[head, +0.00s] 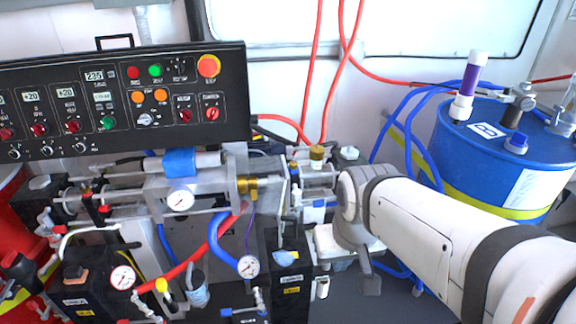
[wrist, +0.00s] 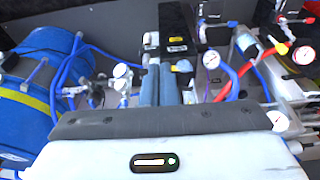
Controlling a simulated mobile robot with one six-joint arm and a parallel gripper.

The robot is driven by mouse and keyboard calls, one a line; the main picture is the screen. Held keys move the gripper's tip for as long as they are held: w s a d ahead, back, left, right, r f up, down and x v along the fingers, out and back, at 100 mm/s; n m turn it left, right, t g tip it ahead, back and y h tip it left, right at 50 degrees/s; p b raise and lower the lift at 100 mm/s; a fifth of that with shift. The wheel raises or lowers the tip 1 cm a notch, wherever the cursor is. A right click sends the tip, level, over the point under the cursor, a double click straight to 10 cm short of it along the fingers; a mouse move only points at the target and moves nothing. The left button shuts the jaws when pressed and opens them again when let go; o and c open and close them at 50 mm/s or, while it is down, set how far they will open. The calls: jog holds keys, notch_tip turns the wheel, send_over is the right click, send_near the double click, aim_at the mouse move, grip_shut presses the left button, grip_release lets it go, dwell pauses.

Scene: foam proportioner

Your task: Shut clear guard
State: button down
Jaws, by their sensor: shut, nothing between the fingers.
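My gripper (head: 369,281) points down at the right end of the pump assembly in the head view, below the white wrist. In the wrist view its two grey-blue fingers (wrist: 159,72) are together with nothing between them. The pump assembly (head: 181,200) has metal rods, a blue-banded cylinder and gauges. A pale, see-through plate (head: 264,190) stands upright near its right end, left of my gripper and apart from it. I cannot tell for sure whether this plate is the clear guard, or how far open the guard is.
A black control panel (head: 120,100) stands behind the pump at left. A blue drum (head: 490,160) with a purple-and-white cylinder stands at right. Red hoses (head: 318,60) hang behind, and blue hoses (head: 405,130) run beside the drum. A black block (head: 285,270) stands below the pump.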

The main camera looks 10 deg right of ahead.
jog(key=shift+w+a, duration=0.15)
jog(key=shift+w, duration=0.1)
jog(key=shift+r, duration=0.1)
jog(key=w+d+f+m+y+p, duration=0.1)
jog(key=w+d+f+m+y, duration=0.35)
jog(key=w+m, duration=0.5)
jog(key=w+d+f+m+y+p, duration=0.1)
jog(key=w+d+f+m+y, duration=0.3)
jog(key=w+m, duration=0.6)
jog(key=w+a+f+m, duration=0.1)
jog(key=w+a+f, duration=0.1)
jog(key=a+f, duration=0.3)
jog(key=shift+a+f, duration=0.4)
jog(key=shift+a, duration=1.75)
